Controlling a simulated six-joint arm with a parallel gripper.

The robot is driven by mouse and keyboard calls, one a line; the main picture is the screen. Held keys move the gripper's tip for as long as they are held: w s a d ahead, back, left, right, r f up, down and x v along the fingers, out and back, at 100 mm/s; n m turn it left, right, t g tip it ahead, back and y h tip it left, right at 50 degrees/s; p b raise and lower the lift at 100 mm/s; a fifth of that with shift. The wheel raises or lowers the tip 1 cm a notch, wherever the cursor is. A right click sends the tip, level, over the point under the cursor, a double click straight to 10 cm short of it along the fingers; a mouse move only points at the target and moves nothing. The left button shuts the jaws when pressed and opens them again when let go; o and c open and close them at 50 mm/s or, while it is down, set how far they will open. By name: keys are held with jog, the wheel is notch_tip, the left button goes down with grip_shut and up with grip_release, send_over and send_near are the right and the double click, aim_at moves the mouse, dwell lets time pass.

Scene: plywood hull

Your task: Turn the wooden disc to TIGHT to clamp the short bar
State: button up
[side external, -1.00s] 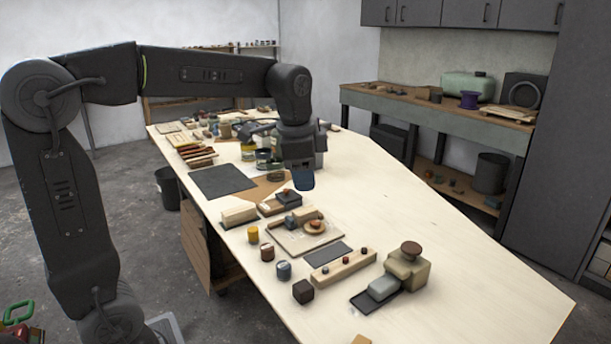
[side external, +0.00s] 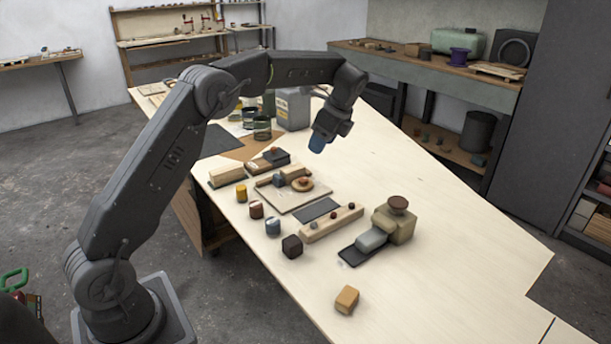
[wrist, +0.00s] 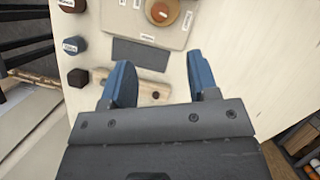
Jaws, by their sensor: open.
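A round wooden disc (side external: 303,184) with a reddish knob lies on a pale board (side external: 289,198). The disc also shows at the top of the wrist view (wrist: 163,11), with small labels around it that I cannot read. On the board beside the disc are a light wooden block (side external: 294,172) and a small grey block (side external: 279,180); I cannot tell which is the short bar, or whether the disc touches either. My gripper (side external: 317,143) hangs above the table, apart from the board. In the wrist view its blue fingers (wrist: 162,80) are apart and empty.
A dark flat pad (side external: 317,209) and a wooden rail with knobs (side external: 332,223) lie in front of the board. A beige block with a brown knob (side external: 398,204) stands right. Several small cylinders and a dark cube (side external: 292,246) stand left.

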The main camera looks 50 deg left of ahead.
aim_at(304, 178)
jog(key=x, duration=1.2)
jog(key=shift+s+f, duration=0.1)
jog(key=shift+f, duration=0.2)
jog(key=c, duration=0.9)
jog(key=shift+a+n+g+h, duration=0.1)
jog(key=shift+n+g+h, duration=0.35)
jog(key=shift+n, duration=1.25)
jog(key=o, duration=0.9)
jog(key=shift+m, duration=0.3)
